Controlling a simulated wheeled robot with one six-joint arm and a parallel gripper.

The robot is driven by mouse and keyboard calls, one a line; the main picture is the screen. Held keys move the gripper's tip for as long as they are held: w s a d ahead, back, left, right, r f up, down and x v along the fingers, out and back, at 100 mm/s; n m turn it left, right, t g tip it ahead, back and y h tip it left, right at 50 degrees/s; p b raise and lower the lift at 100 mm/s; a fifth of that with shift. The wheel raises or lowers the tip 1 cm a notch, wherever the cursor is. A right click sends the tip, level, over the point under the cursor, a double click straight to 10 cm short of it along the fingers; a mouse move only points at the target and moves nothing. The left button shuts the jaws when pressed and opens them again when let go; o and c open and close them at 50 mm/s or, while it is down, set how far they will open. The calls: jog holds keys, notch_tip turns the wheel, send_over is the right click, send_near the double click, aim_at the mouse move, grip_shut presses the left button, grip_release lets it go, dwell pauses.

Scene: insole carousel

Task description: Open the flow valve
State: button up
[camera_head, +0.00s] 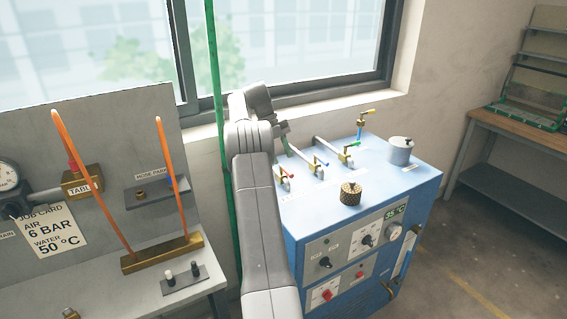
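A blue machine (415,188) stands right of centre with several small valves on its top. One has a red handle (278,169), one a blue handle (320,162) and one a green handle (351,145). A taller valve with a yellow lever (368,112) stands at the back edge. I cannot tell which is the flow valve. My gripper (284,140) is at the end of my grey arm, near the red-handled valve at the machine's back left. My arm hides part of it, and its fingers are too small to read.
A grey pot (400,151) and a knurled brass cylinder (350,194) stand on the machine top. Left is a grey bench (190,293) with upright orange tubes (90,180) and a gauge (8,177). A green vertical pipe (219,120) runs behind my arm. Floor on the right is clear.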

aim_at(287, 170)
jog(key=p+v, duration=0.1)
jog(key=v, duration=0.1)
jog(key=shift+w+a+r+p, duration=0.1)
jog(key=shift+a+r+p, duration=0.05)
jog(key=shift+r+p, duration=0.2)
jog(key=shift+b+x, duration=0.65)
jog(key=shift+x, duration=3.2)
jog(key=shift+r, duration=0.15)
